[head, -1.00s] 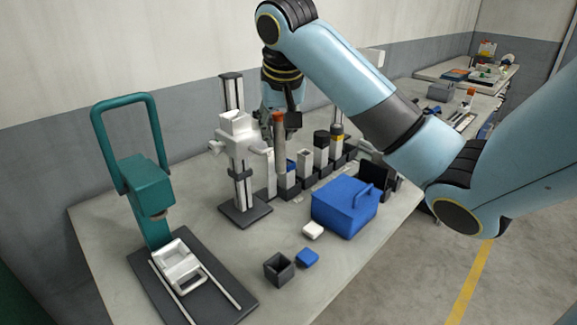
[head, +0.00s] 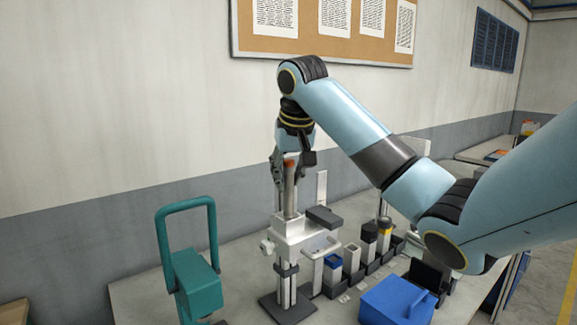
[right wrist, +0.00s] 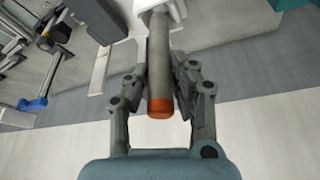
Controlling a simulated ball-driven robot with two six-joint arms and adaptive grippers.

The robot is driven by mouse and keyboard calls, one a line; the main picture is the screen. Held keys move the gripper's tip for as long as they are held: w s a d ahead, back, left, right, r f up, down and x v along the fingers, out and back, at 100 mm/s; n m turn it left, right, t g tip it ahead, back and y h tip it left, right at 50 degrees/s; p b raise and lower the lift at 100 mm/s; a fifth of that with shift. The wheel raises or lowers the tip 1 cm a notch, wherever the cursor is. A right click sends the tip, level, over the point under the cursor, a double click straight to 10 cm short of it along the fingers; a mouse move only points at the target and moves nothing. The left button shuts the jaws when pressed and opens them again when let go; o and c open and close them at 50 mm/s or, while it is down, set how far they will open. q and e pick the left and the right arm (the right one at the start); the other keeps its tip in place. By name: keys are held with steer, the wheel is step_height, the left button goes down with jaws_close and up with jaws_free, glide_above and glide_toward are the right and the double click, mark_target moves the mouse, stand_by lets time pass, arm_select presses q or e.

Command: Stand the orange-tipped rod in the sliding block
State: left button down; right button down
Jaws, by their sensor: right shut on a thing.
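The orange-tipped rod (head: 290,200) is grey and upright, with its orange end at the top. My right gripper (head: 291,172) is shut on its upper part. The rod's lower end meets the top of the white block (head: 300,232) on the column stand; I cannot tell whether it is inside or just above it. In the right wrist view the rod (right wrist: 160,62) lies between the fingers (right wrist: 160,88), orange end near me, far end at a white part (right wrist: 150,15). My left gripper is not in view.
A teal press (head: 195,283) stands to the left of the column stand. A row of dark holders with several blocks (head: 352,256) runs to the right. A blue box (head: 395,303) sits in front of them. A dark flat piece (head: 324,217) juts beside the block.

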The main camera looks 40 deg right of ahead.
mark_target(290, 180)
steer(key=shift+w+f, duration=0.1)
steer(key=shift+f, duration=1)
steer(key=shift+f, duration=0.6)
stand_by(0.6)
steer(key=c, duration=1.4)
jaws_free()
